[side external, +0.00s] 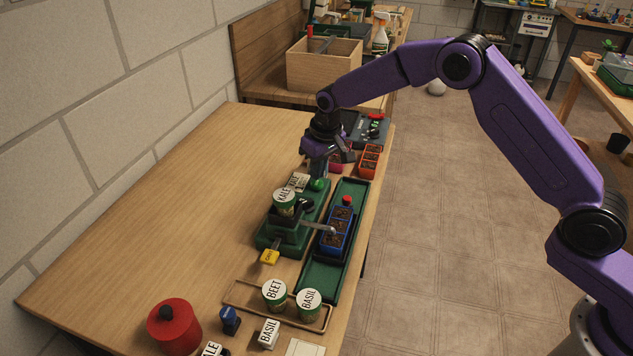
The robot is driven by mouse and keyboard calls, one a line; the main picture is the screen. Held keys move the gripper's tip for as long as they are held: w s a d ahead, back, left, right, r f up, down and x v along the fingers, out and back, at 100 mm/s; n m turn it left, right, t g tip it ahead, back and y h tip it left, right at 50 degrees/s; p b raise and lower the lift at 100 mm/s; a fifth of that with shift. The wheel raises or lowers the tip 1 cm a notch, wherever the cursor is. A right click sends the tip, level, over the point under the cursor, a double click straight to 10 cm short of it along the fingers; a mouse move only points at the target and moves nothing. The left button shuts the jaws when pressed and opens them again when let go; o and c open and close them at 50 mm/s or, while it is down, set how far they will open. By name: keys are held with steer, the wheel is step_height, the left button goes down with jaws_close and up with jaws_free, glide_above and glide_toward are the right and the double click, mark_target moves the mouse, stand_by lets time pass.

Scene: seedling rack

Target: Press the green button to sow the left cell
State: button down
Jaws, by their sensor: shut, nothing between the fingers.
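The green button (318,185) is at the far end of the green seeding machine (265,238). My gripper (319,174) is shut and empty, pointing down right at the button. Whether its tips touch the button or hang just above it I cannot tell. A white-labelled KALE can (284,202) sits on the machine. The machine's grey spout (322,229) reaches over a blue tray (334,248) of dark soil cells. The blue tray stands in a long green channel (319,277). Seeds in the cells are too small to see.
A red knob (347,201) is beyond the blue tray. A yellow tag (270,257) hangs at the machine's near side. BEET (274,294) and BASIL (309,302) cans stand in a wooden tray (238,295). Orange (370,161) and pink trays are behind my gripper. The table's left side is clear.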

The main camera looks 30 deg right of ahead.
mark_target(318, 184)
steer(key=shift+f, duration=0.95)
steer(key=shift+r, duration=0.1)
step_height(318, 184, up, 7)
steer(key=shift+r, duration=0.2)
stand_by(0.8)
stand_by(0.4)
